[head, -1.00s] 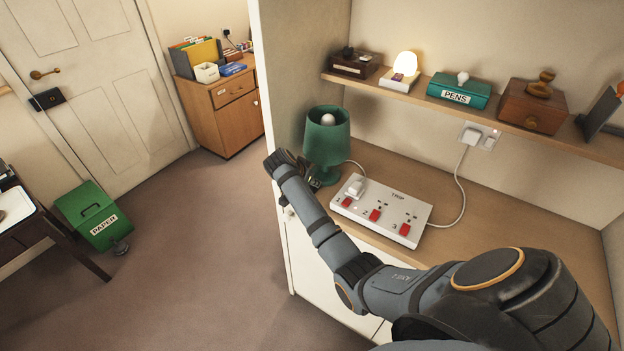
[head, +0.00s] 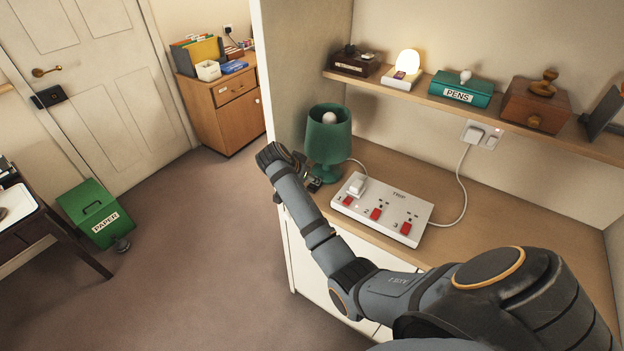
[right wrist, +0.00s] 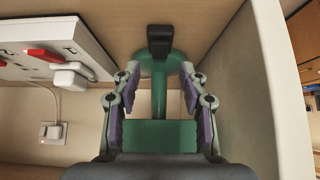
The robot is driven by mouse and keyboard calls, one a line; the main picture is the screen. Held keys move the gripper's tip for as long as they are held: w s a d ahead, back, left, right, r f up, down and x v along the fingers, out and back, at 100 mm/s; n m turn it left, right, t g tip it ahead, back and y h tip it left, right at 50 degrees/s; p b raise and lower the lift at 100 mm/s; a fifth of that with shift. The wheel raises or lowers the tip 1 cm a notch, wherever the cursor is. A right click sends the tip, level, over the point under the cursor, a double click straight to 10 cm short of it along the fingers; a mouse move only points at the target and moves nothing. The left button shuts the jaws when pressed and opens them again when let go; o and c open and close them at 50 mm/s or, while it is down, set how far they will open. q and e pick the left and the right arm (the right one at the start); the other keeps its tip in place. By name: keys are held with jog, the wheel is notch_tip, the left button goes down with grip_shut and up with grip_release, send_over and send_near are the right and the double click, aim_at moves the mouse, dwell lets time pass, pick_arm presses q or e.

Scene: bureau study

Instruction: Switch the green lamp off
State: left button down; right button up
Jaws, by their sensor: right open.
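The green lamp (head: 328,137) stands on the desk at the left end of the alcove. In the right wrist view the lamp's green base and stem (right wrist: 160,72) are in the upper middle, with a black switch block (right wrist: 160,42) on the base. My right gripper (right wrist: 159,84) is open, its fingers on either side of the stem with nothing clamped. In the head view it is small and dark beside the lamp base, partly hidden by my wrist. My left gripper is out of view.
A white power strip (head: 384,215) with red switches and one plug lies right of the lamp. A wall socket (head: 482,134) feeds it. The shelf (head: 425,98) above holds a glowing small lamp (head: 407,65) and boxes. A side panel (head: 298,75) stands close left of the lamp.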

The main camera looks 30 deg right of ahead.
jog(key=v, duration=0.8)
jog(key=shift+a, duration=0.1)
